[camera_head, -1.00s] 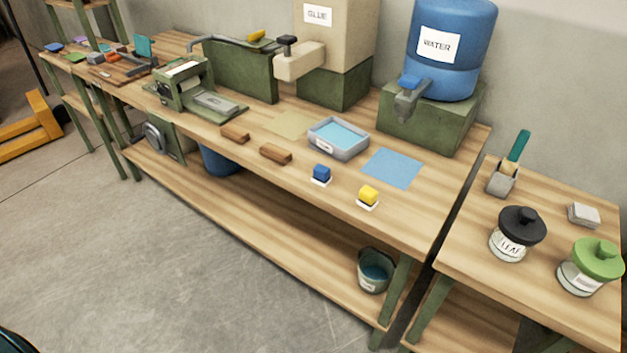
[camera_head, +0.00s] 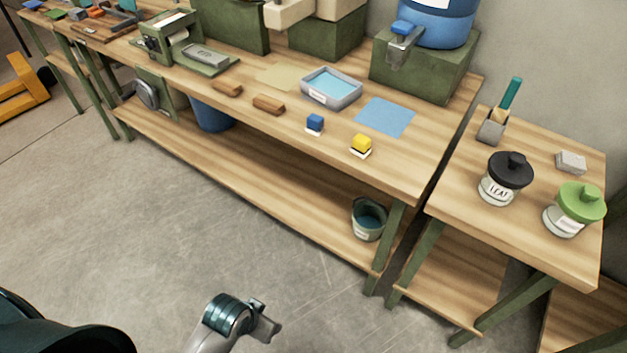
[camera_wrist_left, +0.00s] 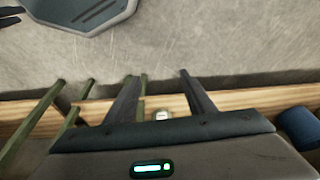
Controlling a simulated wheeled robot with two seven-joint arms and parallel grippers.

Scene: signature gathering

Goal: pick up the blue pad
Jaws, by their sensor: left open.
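A wooden edge and green legs show behind the fingers, and the blue pad cannot be made out there. In the head view part of my arm shows low over the floor, well short of the bench. My right gripper is not in view.
The yellow block (camera_head: 361,145) stands close to the pad's right. A flat light-blue sheet (camera_head: 385,117), a grey tray (camera_head: 331,89) and brown blocks (camera_head: 268,104) lie around it. A side table (camera_head: 455,202) with jars stands at right. Bare floor (camera_head: 200,240) lies in front.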

